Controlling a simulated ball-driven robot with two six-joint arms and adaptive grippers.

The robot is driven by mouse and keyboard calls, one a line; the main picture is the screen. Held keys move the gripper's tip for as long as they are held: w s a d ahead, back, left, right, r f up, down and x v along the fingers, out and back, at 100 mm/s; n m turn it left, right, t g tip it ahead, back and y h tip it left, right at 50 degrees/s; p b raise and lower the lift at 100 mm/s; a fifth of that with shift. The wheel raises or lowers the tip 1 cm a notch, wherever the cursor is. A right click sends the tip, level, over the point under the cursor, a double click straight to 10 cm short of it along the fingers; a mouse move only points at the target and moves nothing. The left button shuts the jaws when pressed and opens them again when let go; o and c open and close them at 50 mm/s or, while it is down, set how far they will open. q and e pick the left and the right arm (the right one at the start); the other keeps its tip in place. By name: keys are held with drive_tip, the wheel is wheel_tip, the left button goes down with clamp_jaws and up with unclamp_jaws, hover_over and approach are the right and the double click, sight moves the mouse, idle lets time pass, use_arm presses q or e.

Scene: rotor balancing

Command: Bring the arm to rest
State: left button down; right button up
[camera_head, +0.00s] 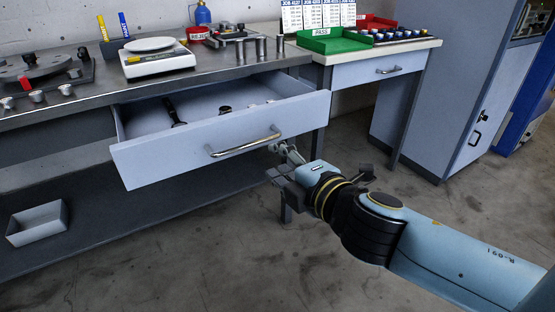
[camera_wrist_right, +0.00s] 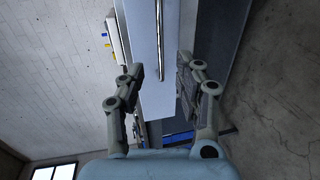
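My right arm (camera_head: 440,243) comes in from the lower right in the head view. My right gripper (camera_head: 280,162) is in front of the open drawer (camera_head: 180,160), just below and right of the right end of its metal handle (camera_head: 245,143). In the right wrist view the two fingers stand wide apart with nothing between them, and the handle (camera_wrist_right: 160,40) shows beyond, in line with the gap. I see no finger closed on the handle; the exact distance is hard to tell. My left gripper is in neither view.
The drawer juts out from the workbench (camera_head: 80,98) and holds a dark tool (camera_head: 174,111) and small parts. A grey cabinet (camera_head: 440,90) is at right. The floor around my arm is clear.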

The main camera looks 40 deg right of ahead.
drive_tip(key=s+f+m+g+y+p, duration=0.1)
drive_tip(key=s+f+m+g, duration=0.4)
drive_tip(key=f, duration=0.9)
drive_tip(key=s+f+m+g+p, duration=0.1)
drive_tip(key=s+f+g, duration=0.35)
drive_tip(key=f, duration=1.05)
drive_tip(key=s+a+f+m+g, duration=0.1)
drive_tip(key=s+f+m, duration=0.3)
drive_tip(key=s, duration=1.1)
drive_tip(key=s+f+m+g+y, duration=0.1)
drive_tip(key=s+f+m+g, duration=0.3)
drive_tip(key=s+f, duration=0.6)
drive_tip(key=s+m, duration=0.1)
drive_tip(key=s, duration=0.4)
drive_tip(key=shift+s+a+y+p, duration=0.15)
drive_tip(key=shift+a+y+p, duration=0.15)
drive_tip(key=shift+a+p, duration=0.1)
